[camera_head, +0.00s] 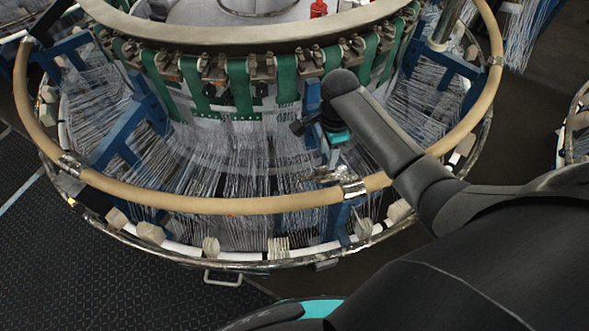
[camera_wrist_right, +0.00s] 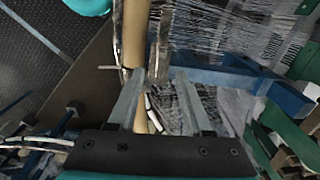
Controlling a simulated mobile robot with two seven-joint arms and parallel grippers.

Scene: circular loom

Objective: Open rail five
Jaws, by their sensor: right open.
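The tan ring rail (camera_head: 215,205) runs around the front of the circular loom, with metal joints along it. One metal joint (camera_head: 354,189) is at the front right, close to my right gripper (camera_head: 328,165). I cannot tell which section is rail five. In the right wrist view, my right gripper (camera_wrist_right: 158,78) is open, its two fingers apart with nothing clearly held. The tan rail (camera_wrist_right: 133,35) and an upright metal piece (camera_wrist_right: 160,45) appear just beyond the fingertips. Contact cannot be told. My left gripper is not in view.
White threads (camera_head: 225,165) fan out inside the ring. Blue frame struts (camera_head: 130,140) and green straps (camera_head: 240,90) stand behind it. The loom's lower metal rim (camera_head: 180,257) carries several pale blocks. Dark patterned floor (camera_head: 70,260) is clear at the lower left.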

